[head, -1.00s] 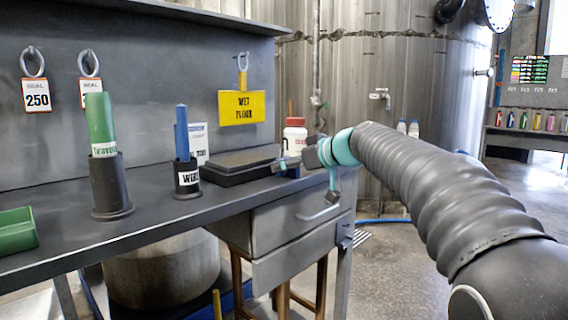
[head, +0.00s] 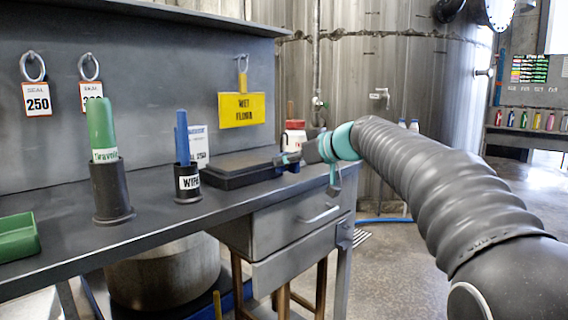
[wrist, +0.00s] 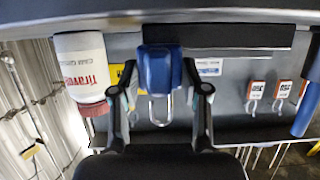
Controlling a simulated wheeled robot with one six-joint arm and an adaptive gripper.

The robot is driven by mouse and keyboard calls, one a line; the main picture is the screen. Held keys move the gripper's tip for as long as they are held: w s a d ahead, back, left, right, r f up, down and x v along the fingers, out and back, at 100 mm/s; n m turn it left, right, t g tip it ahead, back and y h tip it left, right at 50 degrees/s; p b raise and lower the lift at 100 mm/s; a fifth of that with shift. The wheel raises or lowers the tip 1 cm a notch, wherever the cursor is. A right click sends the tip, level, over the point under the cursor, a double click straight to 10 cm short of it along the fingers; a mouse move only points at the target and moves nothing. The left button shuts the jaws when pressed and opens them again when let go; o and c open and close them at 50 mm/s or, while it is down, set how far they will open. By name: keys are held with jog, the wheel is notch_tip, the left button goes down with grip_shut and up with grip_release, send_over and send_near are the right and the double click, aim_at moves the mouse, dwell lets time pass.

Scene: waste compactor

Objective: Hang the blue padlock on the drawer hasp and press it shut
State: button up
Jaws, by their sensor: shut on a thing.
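The blue padlock (wrist: 160,70) is between the two fingers of my gripper (wrist: 164,88) in the wrist view, with its silver shackle (wrist: 160,109) showing. My gripper is shut on its body. In the head view my gripper (head: 291,160) is above the right end of the bench, beside the black scale, and only a small bit of blue padlock (head: 293,168) shows. The upper drawer (head: 290,225) is under the bench, with a bar handle (head: 319,214). A small grey fitting (head: 344,236) sits at its right edge; I cannot tell whether it is the hasp.
A black flat scale (head: 238,167) lies on the bench (head: 150,213). A white bottle with a red cap (head: 294,134) stands close behind my gripper. Floor right of the bench is clear.

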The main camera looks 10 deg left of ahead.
jog(key=shift+r+p, duration=0.85)
jog(key=shift+r, duration=0.65)
